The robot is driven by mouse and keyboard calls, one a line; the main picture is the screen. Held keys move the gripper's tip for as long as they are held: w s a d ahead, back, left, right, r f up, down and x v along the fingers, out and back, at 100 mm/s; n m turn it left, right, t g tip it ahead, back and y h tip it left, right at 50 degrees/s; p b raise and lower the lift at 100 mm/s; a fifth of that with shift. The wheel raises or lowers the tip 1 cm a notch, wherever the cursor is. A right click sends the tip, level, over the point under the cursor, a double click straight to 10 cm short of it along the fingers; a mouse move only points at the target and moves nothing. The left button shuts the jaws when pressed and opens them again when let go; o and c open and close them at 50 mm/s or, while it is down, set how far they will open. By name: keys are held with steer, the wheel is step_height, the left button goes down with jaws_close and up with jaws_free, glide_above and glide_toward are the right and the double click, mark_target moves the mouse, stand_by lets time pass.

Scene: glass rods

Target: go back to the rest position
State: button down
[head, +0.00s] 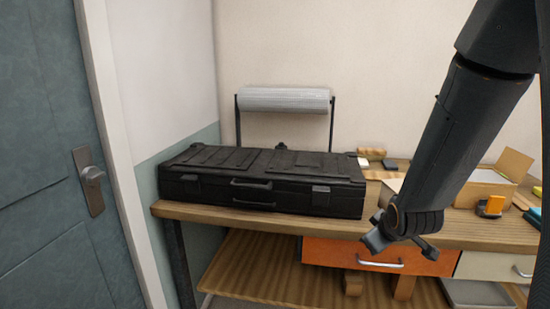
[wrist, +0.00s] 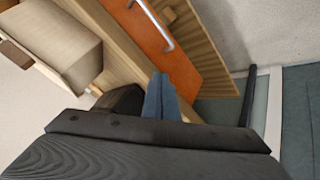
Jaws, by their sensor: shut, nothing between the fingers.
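My gripper (head: 377,239) hangs at the lower end of my dark arm in the head view, in front of the wooden workbench (head: 275,222) and its orange drawer. It appears small and partly turned away there. In the wrist view, the blue-grey fingers of my gripper (wrist: 160,94) stand close together beyond a large dark body. They are shut with nothing between them. The bench edge and the orange drawer show behind them.
A closed black case (head: 262,182) lies on the bench's left part. A cardboard box (head: 482,189) and an orange item (head: 494,205) are on the right. The orange drawer (head: 345,258) has a metal handle. A teal door (head: 50,170) stands left.

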steer(key=s+a+m+g, duration=0.3)
steer(key=s+g, duration=0.1)
steer(key=s, duration=0.6)
steer(key=s+a+m+g, duration=0.3)
steer(key=s+a+g, duration=0.1)
steer(key=s, duration=0.7)
steer(key=shift+m+y, duration=0.3)
